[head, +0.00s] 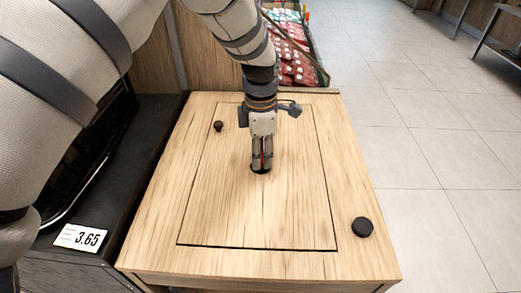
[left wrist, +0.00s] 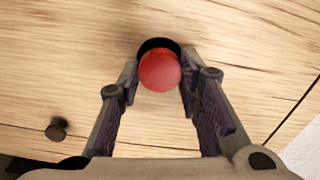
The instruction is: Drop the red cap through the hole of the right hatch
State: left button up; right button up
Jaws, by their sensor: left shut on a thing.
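The red cap (left wrist: 160,71) is between the fingertips of my left gripper (left wrist: 160,85), which is shut on it. In the left wrist view the cap covers most of the dark round hole (left wrist: 158,43), whose far edge shows beyond it. In the head view my left gripper (head: 261,165) points straight down over the hole (head: 260,171) in the wooden hatch (head: 215,205); only a thin red strip of the cap shows between the fingers. How deep the cap sits relative to the hole's rim cannot be told. My right gripper is not in view.
A small dark knob (head: 218,126) stands on the hatch at the upper left. A black round disc (head: 362,227) lies on the wooden top at the right. A dark appliance with a 3.65 price tag (head: 80,237) is at the left. Red goods (head: 297,65) stand behind.

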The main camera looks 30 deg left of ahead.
pick_arm(q)
jog(key=shift+f, duration=0.15)
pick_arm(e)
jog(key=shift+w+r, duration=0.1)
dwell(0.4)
pick_arm(q)
jog(key=o, duration=0.8)
jog(key=shift+c, duration=0.2)
jog(key=o, duration=0.3)
jog(key=shift+r+p, duration=1.05)
jog(key=shift+r, duration=2.45)
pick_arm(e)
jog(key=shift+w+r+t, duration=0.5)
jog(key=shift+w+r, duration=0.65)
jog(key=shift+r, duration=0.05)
